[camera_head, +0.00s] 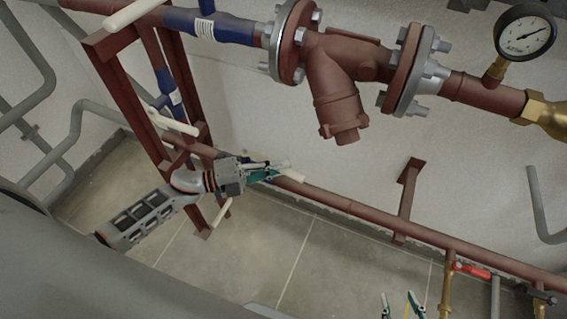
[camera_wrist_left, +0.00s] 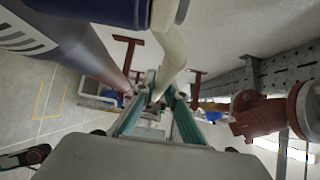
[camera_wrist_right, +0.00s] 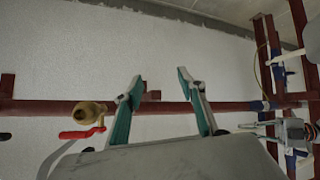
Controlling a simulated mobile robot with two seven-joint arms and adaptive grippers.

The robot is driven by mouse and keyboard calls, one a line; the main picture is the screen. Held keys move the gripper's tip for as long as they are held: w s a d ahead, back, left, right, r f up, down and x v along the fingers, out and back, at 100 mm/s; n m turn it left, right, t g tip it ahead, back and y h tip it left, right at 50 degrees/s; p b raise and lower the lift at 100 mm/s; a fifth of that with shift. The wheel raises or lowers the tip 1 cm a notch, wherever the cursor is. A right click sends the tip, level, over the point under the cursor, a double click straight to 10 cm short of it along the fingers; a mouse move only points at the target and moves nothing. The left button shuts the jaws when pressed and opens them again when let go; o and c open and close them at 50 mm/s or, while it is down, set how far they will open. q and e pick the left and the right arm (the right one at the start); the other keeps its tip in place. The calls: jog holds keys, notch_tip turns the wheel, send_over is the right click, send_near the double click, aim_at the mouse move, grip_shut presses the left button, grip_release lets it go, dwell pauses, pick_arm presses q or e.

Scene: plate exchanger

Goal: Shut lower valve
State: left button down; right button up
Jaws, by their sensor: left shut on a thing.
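My left gripper (camera_head: 275,170) is shut on a cream lever handle (camera_head: 292,175), whose tip shows past the fingers in the head view. In the left wrist view the handle (camera_wrist_left: 172,60) runs from a dark blue valve body (camera_wrist_left: 105,10) at the top down between the teal fingers (camera_wrist_left: 160,100). In the head view the gripper hides that valve's body, low beside the red frame. My right gripper (camera_head: 402,303) is partly in view at the bottom edge. Its fingers (camera_wrist_right: 160,90) are apart and empty in the right wrist view.
A blue valve (camera_head: 225,27) and a red flanged strainer (camera_head: 335,90) are above, with a pressure gauge (camera_head: 525,33) at right. A long red pipe (camera_head: 345,205) crosses low along the wall. A red-handled brass valve (camera_head: 470,270) is near my right gripper.

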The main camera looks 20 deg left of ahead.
pick_arm(q)
jog(key=s+a+m+g+h+b, duration=0.2)
jog(key=s+a+m+g+b, duration=0.3)
jog(key=g+b, duration=0.7)
jog(key=shift+s+a+m+g+h, duration=0.25)
jog(key=shift+s+m+g, duration=0.9)
jog(key=shift+m, duration=0.95)
pick_arm(e)
jog(key=w+a+r+m+t+y, duration=0.1)
jog(key=w+a+r+y, duration=0.1)
jog(key=a, duration=0.5)
jog(key=shift+w+a+r+t, duration=0.3)
jog(key=shift+w+r, duration=0.45)
jog(key=shift+w, duration=0.25)
pick_arm(q)
jog(key=shift+s+t, duration=0.2)
jog(key=shift+t, duration=0.05)
jog(key=c, duration=2.1)
grip_release()
pick_arm(e)
jog(key=shift+d+r, duration=0.1)
